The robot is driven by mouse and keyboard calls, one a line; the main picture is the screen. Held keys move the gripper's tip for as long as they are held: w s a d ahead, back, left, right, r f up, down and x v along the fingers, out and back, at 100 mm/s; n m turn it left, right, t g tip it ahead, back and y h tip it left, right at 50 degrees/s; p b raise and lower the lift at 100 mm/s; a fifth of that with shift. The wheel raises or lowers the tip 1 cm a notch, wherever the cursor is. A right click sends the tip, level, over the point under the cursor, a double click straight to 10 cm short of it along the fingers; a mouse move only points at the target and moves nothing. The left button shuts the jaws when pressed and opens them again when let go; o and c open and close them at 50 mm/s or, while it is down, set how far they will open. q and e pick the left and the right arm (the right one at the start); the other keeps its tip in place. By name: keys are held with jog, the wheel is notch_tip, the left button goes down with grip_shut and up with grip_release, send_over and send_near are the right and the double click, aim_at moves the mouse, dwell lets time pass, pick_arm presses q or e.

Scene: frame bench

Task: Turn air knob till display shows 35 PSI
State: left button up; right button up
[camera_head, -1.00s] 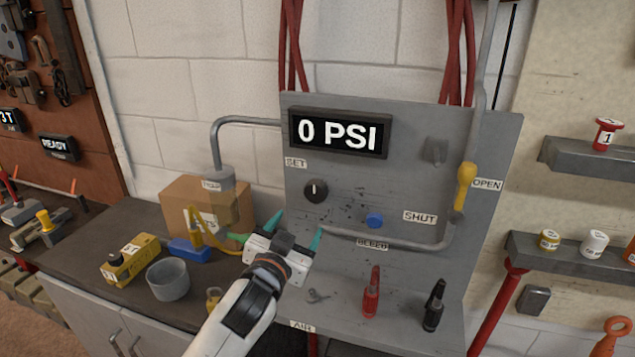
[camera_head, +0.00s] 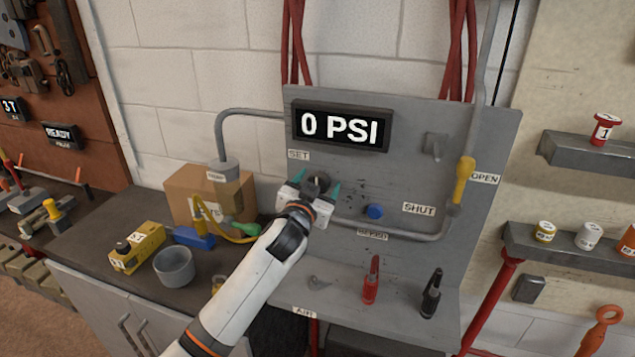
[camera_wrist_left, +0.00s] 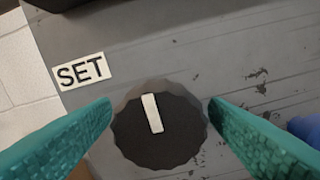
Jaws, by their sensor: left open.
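The black air knob (camera_wrist_left: 160,128) with a white pointer mark sits on the grey panel below the SET label (camera_wrist_left: 81,71). In the left wrist view it lies between the two teal fingers of my left gripper (camera_wrist_left: 160,115), which are open, one on each side. In the head view my left gripper (camera_head: 312,188) is at the panel and the knob (camera_head: 319,182) is partly hidden behind it. The display (camera_head: 340,127) above reads 0 PSI. My right gripper is not in view.
A blue button (camera_head: 375,211) is right of the knob. A yellow lever (camera_head: 465,168) is at the OPEN label. Red (camera_head: 371,281) and black (camera_head: 432,299) handled tools stand on the lower ledge. A cardboard box (camera_head: 190,190) and a grey cup (camera_head: 174,266) are on the left bench.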

pick_arm(q)
jog(key=c, duration=1)
jog(key=shift+o, duration=0.2)
jog(key=m+p, duration=0.1)
jog(key=m, duration=0.3)
jog(key=shift+m, duration=0.4)
jog(key=m+p, duration=0.1)
jog(key=m, duration=0.4)
jog(key=shift+p, duration=0.3)
jog(key=m+p, duration=0.1)
jog(key=m, duration=0.5)
jog(key=shift+p, duration=0.3)
jog(key=m+p, duration=0.1)
jog(key=m, duration=0.3)
jog(key=shift+f+m, duration=0.1)
jog(key=shift+m, duration=0.3)
jog(key=shift+p, duration=0.3)
